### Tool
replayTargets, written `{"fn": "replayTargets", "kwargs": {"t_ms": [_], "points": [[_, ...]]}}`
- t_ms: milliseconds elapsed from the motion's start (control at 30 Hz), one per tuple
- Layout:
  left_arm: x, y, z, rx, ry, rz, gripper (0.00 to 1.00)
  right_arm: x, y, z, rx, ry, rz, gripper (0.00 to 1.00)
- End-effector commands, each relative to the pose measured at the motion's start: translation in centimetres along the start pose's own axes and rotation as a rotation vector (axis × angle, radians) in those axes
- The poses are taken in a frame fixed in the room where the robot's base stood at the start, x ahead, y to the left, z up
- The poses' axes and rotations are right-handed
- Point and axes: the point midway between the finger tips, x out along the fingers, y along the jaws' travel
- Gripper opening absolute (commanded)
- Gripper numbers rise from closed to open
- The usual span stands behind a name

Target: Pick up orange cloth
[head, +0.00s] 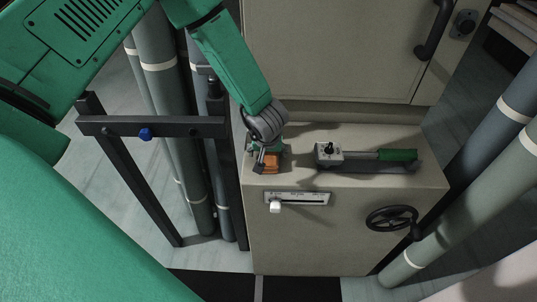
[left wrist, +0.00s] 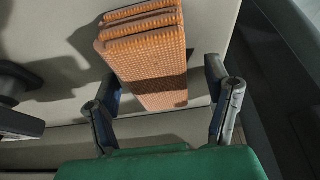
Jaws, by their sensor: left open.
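The orange cloth (head: 271,163) is a folded, waffle-textured stack on the left end of the beige cabinet's top ledge. In the left wrist view the cloth (left wrist: 148,62) shows its folded layers and stands between and beyond the fingers. My left gripper (head: 264,157) is directly at the cloth in the head view and partly hides it. In the left wrist view the left gripper (left wrist: 165,100) is open, one finger on each side of the cloth's near end, with a gap at the right finger. Whether the left finger touches the cloth is unclear. My right gripper is not in view.
A grey device with a black knob (head: 328,151) and a green-handled tool (head: 396,155) lie right of the cloth on the ledge. The cabinet front (head: 330,240) has a slider (head: 276,206) and a black handwheel (head: 391,219). A dark frame (head: 150,127) and pipes stand left.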

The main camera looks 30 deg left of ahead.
Motion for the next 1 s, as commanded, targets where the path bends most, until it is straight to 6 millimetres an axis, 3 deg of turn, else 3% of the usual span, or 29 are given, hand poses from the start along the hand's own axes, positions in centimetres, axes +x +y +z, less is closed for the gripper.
{"fn": "replayTargets", "kwargs": {"t_ms": [733,900,1000], "points": [[0.47,-0.01,0.20,0.000,-0.001,-0.001,0.72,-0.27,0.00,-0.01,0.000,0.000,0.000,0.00],[0.47,0.00,0.20,0.000,0.000,-0.001,0.17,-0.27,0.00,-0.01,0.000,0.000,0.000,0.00],[0.46,0.01,0.19,0.000,0.000,0.000,0.17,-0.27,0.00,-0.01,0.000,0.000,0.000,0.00]]}}
